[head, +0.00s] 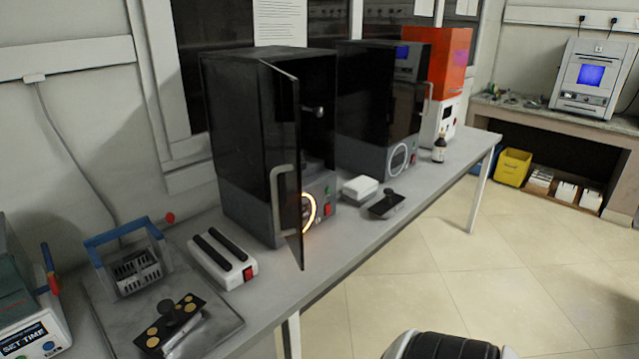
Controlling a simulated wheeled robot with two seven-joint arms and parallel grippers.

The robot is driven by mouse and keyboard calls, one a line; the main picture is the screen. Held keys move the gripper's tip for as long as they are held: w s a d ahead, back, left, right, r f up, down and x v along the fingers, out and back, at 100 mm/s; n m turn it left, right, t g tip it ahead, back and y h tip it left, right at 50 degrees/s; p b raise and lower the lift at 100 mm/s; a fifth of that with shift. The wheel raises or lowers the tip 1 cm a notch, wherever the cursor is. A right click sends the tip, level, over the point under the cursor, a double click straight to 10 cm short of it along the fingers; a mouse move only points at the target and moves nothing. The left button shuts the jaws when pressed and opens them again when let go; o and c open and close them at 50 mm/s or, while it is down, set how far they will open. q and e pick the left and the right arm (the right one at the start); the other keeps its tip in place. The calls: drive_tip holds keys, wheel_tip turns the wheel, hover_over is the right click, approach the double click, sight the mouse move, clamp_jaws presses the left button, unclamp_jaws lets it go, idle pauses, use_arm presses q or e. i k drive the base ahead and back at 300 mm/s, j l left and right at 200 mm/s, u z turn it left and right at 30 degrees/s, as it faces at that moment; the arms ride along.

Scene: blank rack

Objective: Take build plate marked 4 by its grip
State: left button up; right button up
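A black build plate (147,336) with gold discs and an upright black grip lies on a grey mat (228,322) at the front left of the bench. A second, smaller-looking dark plate (384,210) with a black grip lies farther along the bench, in front of the second dark machine. No number can be read on either plate, so I cannot tell which one is marked 4. Neither of my grippers shows in the head view.
A dark machine (232,140) has its door (284,130) swung open over the bench edge. A blue-handled rack (135,275) stands behind the front plate. A white block with black strips (245,262) sits beside it. A brown bottle (439,150) stands farther right.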

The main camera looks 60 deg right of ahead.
sight(393, 202)
drive_tip(key=z, duration=2.35)
drive_tip(key=i+l+u, duration=0.15)
drive_tip(key=i, duration=0.25)
drive_tip(key=i+u, duration=0.15)
drive_tip(key=i, duration=0.25)
drive_tip(key=i+l+u, duration=0.15)
drive_tip(key=i, duration=0.25)
